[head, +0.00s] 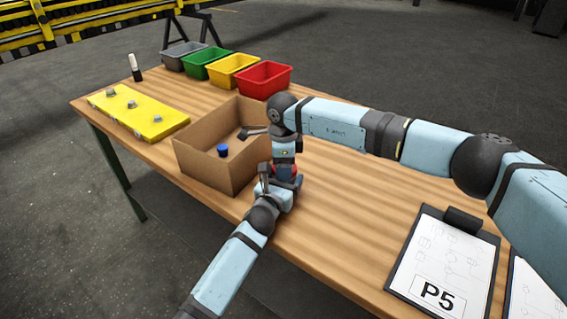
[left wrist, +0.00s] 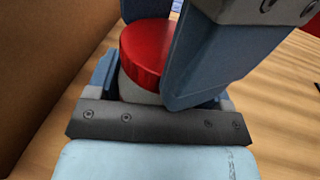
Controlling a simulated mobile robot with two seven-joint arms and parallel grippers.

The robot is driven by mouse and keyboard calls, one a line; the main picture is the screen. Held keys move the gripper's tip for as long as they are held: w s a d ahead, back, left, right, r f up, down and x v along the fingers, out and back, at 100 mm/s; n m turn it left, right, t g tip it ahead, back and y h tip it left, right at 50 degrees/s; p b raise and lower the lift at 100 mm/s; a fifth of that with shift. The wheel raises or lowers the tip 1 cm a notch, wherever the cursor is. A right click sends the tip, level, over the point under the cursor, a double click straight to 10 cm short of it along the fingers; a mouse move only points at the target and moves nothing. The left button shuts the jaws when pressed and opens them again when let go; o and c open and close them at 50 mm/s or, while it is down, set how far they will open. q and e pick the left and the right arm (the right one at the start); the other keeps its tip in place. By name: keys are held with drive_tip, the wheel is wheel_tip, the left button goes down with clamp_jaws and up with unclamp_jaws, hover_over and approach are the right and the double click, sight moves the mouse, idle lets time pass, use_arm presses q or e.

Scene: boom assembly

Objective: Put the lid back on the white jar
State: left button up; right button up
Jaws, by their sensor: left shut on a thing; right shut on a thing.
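The white jar (left wrist: 136,90) shows in the left wrist view as a pale body between the fingers of my left gripper (head: 278,188). My left gripper is shut on it beside the cardboard box. The red lid (left wrist: 146,52) is directly over the jar top, roughly level, with no clear gap between them. My right gripper (head: 285,170) comes down from above and is shut on the lid, its blue-grey fingers on either side. In the head view the grippers hide most of the jar, and only bits of red show.
An open cardboard box (head: 200,170) stands just left of my grippers, with a blue-capped item (head: 222,150) and a dark tool inside. Grey, green, yellow and red bins (head: 264,80) line the back. A yellow board (head: 130,112) lies left. A clipboard (head: 445,258) lies right.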

use_arm(q)
drive_tip(key=shift+d+r, duration=0.15)
use_arm(e)
drive_tip(key=shift+d+f, duration=0.1)
drive_tip(key=shift+f, duration=0.35)
drive_tip(key=shift+r, duration=0.4)
drive_tip(key=shift+r, duration=0.5)
idle(0.5)
drive_tip(key=shift+f, duration=0.5)
idle(0.3)
use_arm(q)
drive_tip(key=shift+r, duration=0.1)
use_arm(e)
drive_tip(key=shift+f, duration=0.55)
drive_tip(key=shift+r, duration=0.2)
drive_tip(key=shift+r, duration=0.2)
drive_tip(key=shift+r, duration=0.1)
idle(0.5)
